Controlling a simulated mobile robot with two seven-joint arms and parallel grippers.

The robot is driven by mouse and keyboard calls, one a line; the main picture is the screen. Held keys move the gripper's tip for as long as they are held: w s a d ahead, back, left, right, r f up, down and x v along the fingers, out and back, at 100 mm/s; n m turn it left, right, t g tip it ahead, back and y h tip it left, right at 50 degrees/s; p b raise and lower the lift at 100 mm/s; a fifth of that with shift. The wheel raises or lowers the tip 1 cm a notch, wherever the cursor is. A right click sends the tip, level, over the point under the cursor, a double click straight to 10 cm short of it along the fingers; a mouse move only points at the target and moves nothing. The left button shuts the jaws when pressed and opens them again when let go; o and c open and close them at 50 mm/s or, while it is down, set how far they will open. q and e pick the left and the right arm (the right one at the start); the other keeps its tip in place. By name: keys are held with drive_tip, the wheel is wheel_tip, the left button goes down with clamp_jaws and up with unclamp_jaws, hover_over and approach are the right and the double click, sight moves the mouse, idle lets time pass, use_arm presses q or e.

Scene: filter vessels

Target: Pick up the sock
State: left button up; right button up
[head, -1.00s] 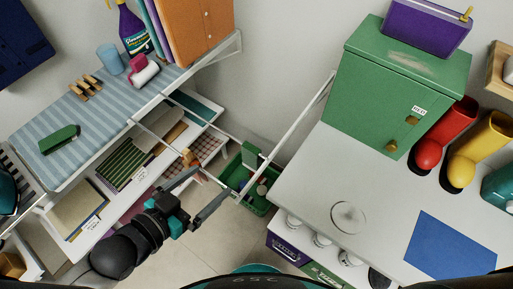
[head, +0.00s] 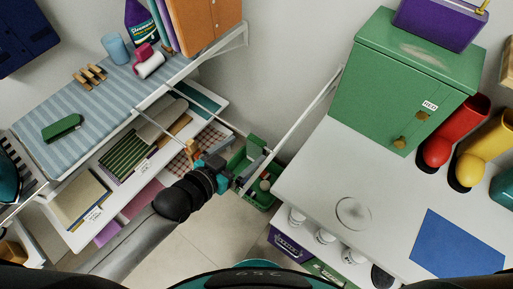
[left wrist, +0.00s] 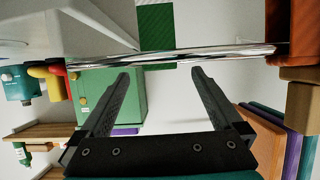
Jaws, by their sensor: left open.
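A green cloth item, which looks like the sock (head: 257,146), hangs over a rail above a green basket. In the left wrist view the sock (left wrist: 155,25) shows faint stripes and lies across the chrome rail (left wrist: 220,52), with a short end on the near side. My left gripper (head: 250,163) is open and empty beside the sock in the head view. In the left wrist view its fingers (left wrist: 159,73) point at the rail, one on each side of the sock's short end, apparently short of it. My right gripper is not in view.
The green basket (head: 262,198) with small items stands below the rail. A white table (head: 310,190) with a green cabinet (head: 405,90) is on the right. Shelves with a striped mat (head: 85,120) are on the left. White rails cross the gap between them.

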sight(255, 145)
use_arm(q)
drive_tip(key=shift+x, duration=1.45)
drive_tip(key=shift+s, duration=0.1)
drive_tip(key=shift+c, duration=0.2)
clamp_jaws()
